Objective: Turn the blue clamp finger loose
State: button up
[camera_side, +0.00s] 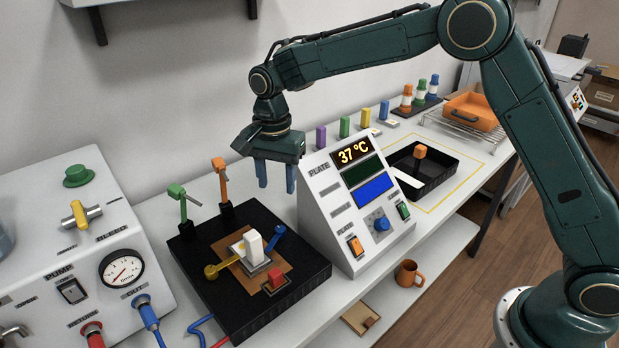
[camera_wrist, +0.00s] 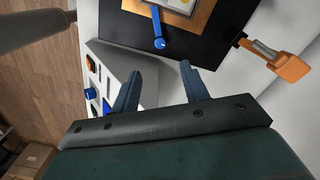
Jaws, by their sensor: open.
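The blue clamp finger (camera_side: 270,239) is a short bar with a round end on the black plate (camera_side: 300,285), beside a white block (camera_side: 254,243). In the wrist view the blue clamp finger (camera_wrist: 158,28) stands ahead of the fingers, near the top, with its round end toward me. My gripper (camera_side: 275,178) is open and empty, above and behind the plate, apart from the blue finger. Its two blue fingertips (camera_wrist: 160,80) are spread in the wrist view.
The sloped display console (camera_side: 345,215) stands close on the right. A white pump box (camera_side: 70,240) is at left.

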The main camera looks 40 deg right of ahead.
aim_at(280, 229)
notch_tip(280, 229, down, 13)
jog(key=shift+r, duration=0.15)
dwell(0.4)
grip_shut()
